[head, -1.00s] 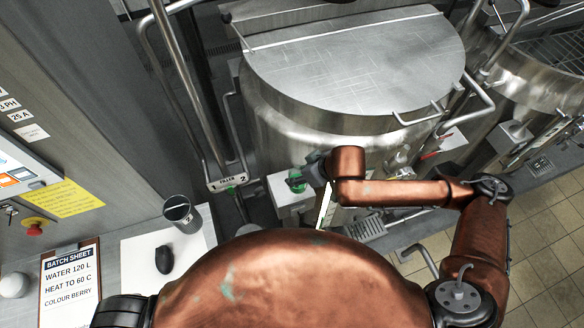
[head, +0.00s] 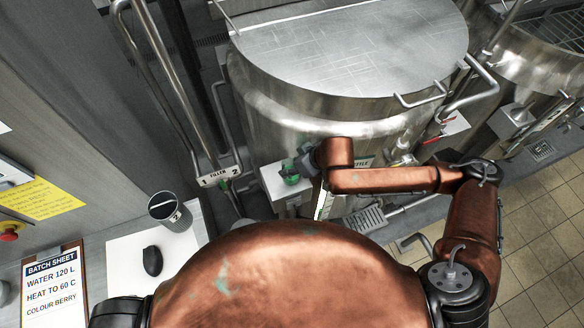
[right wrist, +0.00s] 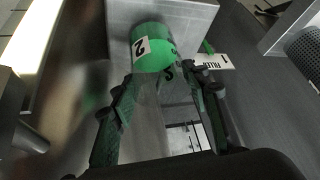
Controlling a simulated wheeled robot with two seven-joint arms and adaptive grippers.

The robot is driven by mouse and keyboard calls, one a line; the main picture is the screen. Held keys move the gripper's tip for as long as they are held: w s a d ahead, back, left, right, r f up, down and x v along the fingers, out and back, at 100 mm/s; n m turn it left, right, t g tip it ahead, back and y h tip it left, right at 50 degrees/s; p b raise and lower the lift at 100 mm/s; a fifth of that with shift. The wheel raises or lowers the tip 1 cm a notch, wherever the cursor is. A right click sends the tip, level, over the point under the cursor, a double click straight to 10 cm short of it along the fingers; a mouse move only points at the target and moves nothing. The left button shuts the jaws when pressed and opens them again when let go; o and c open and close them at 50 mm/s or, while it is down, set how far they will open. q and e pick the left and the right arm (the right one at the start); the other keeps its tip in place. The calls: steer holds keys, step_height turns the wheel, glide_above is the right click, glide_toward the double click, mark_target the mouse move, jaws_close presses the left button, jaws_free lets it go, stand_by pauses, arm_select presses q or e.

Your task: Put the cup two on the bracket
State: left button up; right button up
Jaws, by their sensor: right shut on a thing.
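Cup two is a green cup with a white label marked 2 (right wrist: 142,47), seen large at the top of the right wrist view. In the head view its green side (head: 290,173) shows just left of my right gripper (head: 304,166). My right gripper (right wrist: 160,75) is shut on the cup, one dark green finger on each side. A pale grey box-like ledge (head: 270,181) by the big kettle lies right below and behind the cup; it may be the bracket. I cannot tell whether the cup touches it. My left gripper is out of view.
A filler sign marked 1 and 2 (head: 218,177) stands left of the ledge, with pipes above it. A steel kettle (head: 300,110) rises behind. A dark grey cup (head: 170,212), a black mouse-like object (head: 152,261) and a batch sheet (head: 55,285) lie at the left.

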steer(key=shift+w, duration=0.15)
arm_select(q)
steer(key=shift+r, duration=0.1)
arm_select(e)
steer(key=o, duration=1.5)
